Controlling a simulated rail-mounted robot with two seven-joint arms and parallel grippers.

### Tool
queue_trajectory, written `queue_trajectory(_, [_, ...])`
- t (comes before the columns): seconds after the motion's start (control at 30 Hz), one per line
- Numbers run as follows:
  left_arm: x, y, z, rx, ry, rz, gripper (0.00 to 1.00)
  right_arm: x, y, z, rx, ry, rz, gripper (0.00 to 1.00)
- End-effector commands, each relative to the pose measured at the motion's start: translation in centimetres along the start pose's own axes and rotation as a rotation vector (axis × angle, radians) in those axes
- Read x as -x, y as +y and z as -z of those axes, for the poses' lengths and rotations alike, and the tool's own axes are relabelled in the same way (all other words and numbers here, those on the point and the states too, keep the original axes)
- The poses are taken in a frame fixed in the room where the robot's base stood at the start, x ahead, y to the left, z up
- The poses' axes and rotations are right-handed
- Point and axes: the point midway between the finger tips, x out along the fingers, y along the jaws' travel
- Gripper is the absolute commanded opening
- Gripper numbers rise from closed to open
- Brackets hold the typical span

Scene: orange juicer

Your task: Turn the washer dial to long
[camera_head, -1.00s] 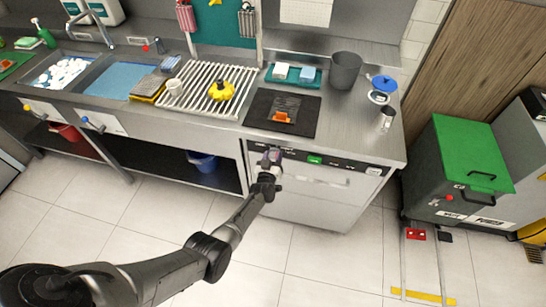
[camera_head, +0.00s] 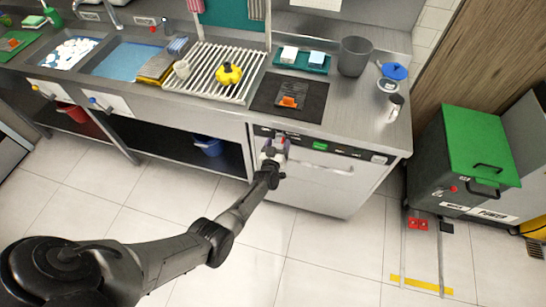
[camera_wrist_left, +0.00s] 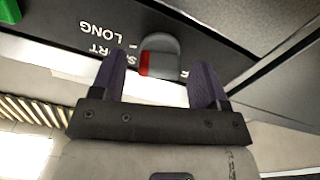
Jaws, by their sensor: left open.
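The washer (camera_head: 315,180) stands under the counter with a dark control strip along its top front edge. In the left wrist view its grey dial (camera_wrist_left: 163,50) has a red mark on its left side, beside the partly hidden SHORT lettering. The LONG lettering (camera_wrist_left: 101,31) is farther up and left; the text looks upside down. My left gripper (camera_head: 274,148) is at the left end of the strip and hides the dial in the head view. In the wrist view the left gripper (camera_wrist_left: 158,72) is open, one finger on each side of the dial. My right gripper is not in view.
A green indicator (camera_head: 321,146) sits on the strip right of my gripper. Above is the counter with a black mat (camera_head: 315,108), a drying rack (camera_head: 205,62) and a grey bin (camera_head: 354,56). A green-lidded container (camera_head: 482,140) stands at right. The floor before the washer is clear.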

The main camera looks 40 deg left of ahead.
Motion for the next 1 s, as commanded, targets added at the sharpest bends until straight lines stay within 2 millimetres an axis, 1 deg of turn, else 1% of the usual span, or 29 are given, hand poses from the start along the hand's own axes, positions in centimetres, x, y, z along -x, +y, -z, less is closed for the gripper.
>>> queue_trajectory(0.03, [1.0, 0.1, 0.2, 0.0, -0.003, 0.0, 0.68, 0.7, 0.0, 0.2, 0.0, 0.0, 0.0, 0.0])
queue_trajectory(0.2, [4.4, 0.1, 0.3, 0.001, -0.003, 0.001, 0.68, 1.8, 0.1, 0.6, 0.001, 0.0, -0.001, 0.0])
queue_trajectory(0.4, [8.2, 0.0, 0.1, 0.0, -0.003, 0.001, 0.68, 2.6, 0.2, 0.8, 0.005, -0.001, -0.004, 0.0])
queue_trajectory(0.5, [9.8, 0.0, 0.1, 0.0, -0.002, 0.001, 0.68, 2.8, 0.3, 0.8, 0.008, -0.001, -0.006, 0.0])
queue_trajectory(0.7, [11.8, 0.0, 0.0, 0.0, -0.001, 0.0, 0.68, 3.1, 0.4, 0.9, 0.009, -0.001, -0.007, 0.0])
queue_trajectory(0.83, [12.4, 0.1, 0.1, 0.0, 0.0, 0.0, 0.68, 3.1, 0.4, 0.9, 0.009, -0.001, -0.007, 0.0])
queue_trajectory(1.0, [12.6, 0.0, 0.1, 0.0, 0.0, 0.0, 0.68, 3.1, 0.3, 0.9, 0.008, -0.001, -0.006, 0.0])
